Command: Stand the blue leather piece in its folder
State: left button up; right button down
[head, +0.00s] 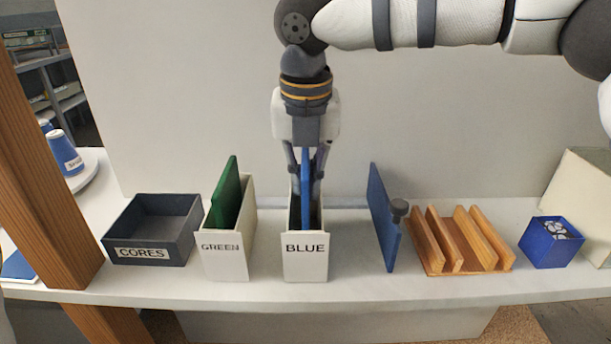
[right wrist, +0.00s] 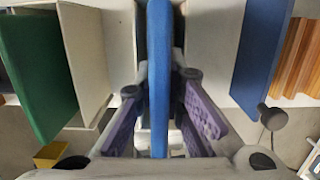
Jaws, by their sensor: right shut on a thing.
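The blue leather piece (head: 306,190) is a thin upright sheet, its lower part inside the white folder labelled BLUE (head: 306,265). My right gripper (head: 306,185) comes down from above and is shut on the piece at the folder's mouth. In the right wrist view the blue leather piece (right wrist: 158,80) runs upright between the purple-padded fingers (right wrist: 160,125). The folder's walls hide the piece's lower edge, so I cannot tell whether it touches the bottom. My left gripper is not in view.
Left of it stand the GREEN folder (head: 225,265) with a green sheet (head: 225,195) and a dark CORES bin (head: 150,225). To the right are a blue upright panel (head: 381,215) with a dark knob, a wooden slotted rack (head: 465,262) and a small blue box (head: 550,248).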

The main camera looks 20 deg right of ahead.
jog(key=c, duration=1.6)
grip_release()
jog(key=r, duration=0.4)
jog(key=s+r, duration=0.1)
jog(key=r, duration=0.7)
jog(key=shift+s+a, duration=0.25)
jog(key=shift+s, duration=0.15)
jog(key=shift+f, duration=0.1)
